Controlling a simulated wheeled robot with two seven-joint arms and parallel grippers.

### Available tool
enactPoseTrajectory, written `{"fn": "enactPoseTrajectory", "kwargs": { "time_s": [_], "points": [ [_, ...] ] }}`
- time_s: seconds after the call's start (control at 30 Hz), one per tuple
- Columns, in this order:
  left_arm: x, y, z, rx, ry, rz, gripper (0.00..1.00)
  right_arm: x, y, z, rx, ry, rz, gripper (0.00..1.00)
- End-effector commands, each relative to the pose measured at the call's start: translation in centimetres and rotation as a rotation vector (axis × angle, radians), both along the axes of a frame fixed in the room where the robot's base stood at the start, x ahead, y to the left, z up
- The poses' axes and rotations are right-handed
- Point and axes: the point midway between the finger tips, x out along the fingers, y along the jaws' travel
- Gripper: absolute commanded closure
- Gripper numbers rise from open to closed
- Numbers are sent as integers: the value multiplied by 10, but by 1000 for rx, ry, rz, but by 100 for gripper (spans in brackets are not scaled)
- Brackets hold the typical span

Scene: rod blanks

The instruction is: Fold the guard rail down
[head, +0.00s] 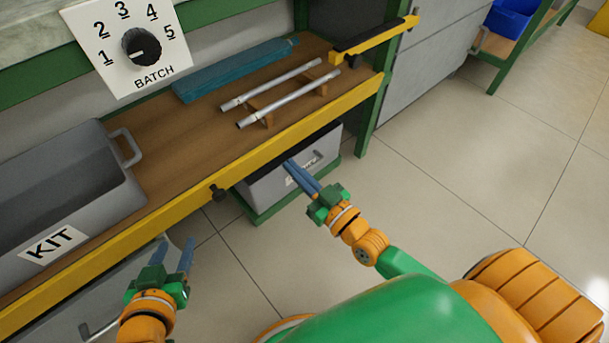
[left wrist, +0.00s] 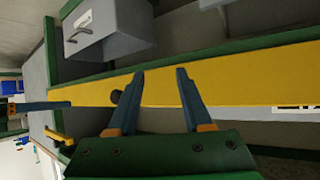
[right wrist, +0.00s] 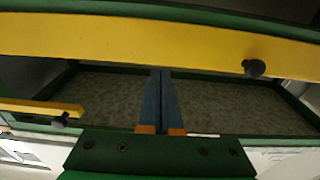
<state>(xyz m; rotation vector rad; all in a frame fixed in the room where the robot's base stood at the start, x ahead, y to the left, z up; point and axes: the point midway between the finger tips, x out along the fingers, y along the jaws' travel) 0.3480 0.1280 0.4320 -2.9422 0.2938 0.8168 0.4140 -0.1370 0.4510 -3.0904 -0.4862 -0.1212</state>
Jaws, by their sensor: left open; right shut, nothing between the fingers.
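The yellow guard rail (head: 300,135) runs along the front edge of the wooden shelf and appears raised. A dark knob (head: 218,193) sits on its outer face. The rail also spans the left wrist view (left wrist: 240,75) and the top of the right wrist view (right wrist: 120,38). My left gripper (head: 177,241) is open and empty in front of the rail, left of the knob; its fingers overlap the rail in the left wrist view (left wrist: 160,73). My right gripper (head: 288,163) is shut and empty, right of the knob, below the rail; contact cannot be told.
Two metal rods (head: 290,97) lie on a wooden rack behind the rail, beside a teal block (head: 235,70). A grey KIT bin (head: 65,215) stands left on the shelf. A labelled grey bin (head: 265,190) sits below. A batch dial (head: 140,46) is above.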

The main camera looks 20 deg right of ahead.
Motion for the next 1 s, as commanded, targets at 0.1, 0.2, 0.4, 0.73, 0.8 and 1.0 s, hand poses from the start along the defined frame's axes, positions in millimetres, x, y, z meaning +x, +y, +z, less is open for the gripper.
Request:
{"fn": "enactPoseTrajectory", "kwargs": {
  "time_s": [0.1, 0.2, 0.4, 0.73, 0.8, 1.0],
  "points": [
    [-17, 7, -19, 26, 135, 11, 50, -15, -5, 0, 0, 4, 0, 100],
    [-32, 12, -33, 44, 238, 18, 50, -26, -9, -1, -1, 4, 0, 100],
    [-52, 17, -49, 66, 359, 25, 50, -39, -13, -3, 0, 1, 0, 100],
    [-56, 18, -52, 69, 380, 26, 50, -42, -13, -4, 1, 1, 1, 100],
    [-56, 18, -52, 69, 379, 26, 66, -42, -13, -4, 1, 0, 0, 100],
    [-54, 19, -42, 69, 382, 33, 100, -41, -16, -2, -12, 27, -7, 100]
  ]
}}
